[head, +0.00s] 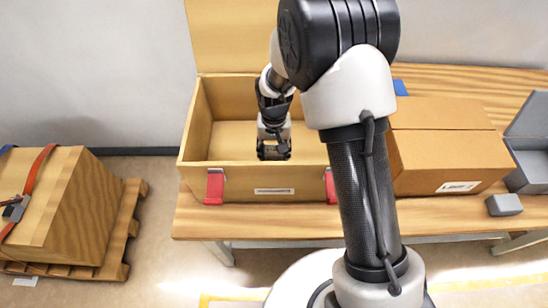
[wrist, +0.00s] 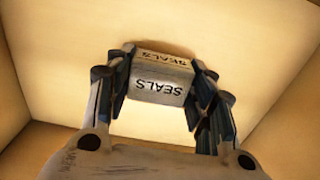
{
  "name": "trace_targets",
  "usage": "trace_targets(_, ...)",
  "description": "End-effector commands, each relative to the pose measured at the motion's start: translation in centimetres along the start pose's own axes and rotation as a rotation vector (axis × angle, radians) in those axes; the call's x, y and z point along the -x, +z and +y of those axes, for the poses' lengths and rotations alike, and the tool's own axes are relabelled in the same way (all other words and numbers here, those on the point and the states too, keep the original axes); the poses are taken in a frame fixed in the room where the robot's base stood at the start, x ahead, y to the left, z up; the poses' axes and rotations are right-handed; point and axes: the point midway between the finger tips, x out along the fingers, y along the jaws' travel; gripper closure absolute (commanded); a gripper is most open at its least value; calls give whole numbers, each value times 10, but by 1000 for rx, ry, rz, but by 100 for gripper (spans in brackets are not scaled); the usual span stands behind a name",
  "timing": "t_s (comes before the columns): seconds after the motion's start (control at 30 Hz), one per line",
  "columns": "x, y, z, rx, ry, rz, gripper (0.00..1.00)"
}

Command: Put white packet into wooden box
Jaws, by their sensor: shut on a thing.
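The white packet (wrist: 160,92), printed "SEALS", is between the two fingers of my gripper (wrist: 160,76) in the wrist view. My gripper is shut on it. The open wooden box (head: 230,181) stands on the table in the head view, with its lid raised at the back and red latches in front. My gripper (head: 274,150) points down within the box opening. The wrist view shows the box's bare floor (wrist: 60,75) and walls around the packet. I cannot tell whether the packet touches the floor. In the head view the packet is not clearly visible.
A closed cardboard box (head: 450,145) stands right of the wooden box, partly behind my arm. A small grey block (head: 504,205) and an open grey case (head: 530,170) are at the far right. A strapped wooden crate (head: 75,210) sits on a pallet at the left.

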Motion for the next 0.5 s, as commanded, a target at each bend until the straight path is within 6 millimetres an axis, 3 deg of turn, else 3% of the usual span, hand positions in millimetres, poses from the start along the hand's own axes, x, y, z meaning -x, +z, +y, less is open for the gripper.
trace_targets(0.2, -34, 1, 0, 0, 1, -3, 80)
trace_targets(0.5, -35, 0, 0, 0, 0, -1, 80)
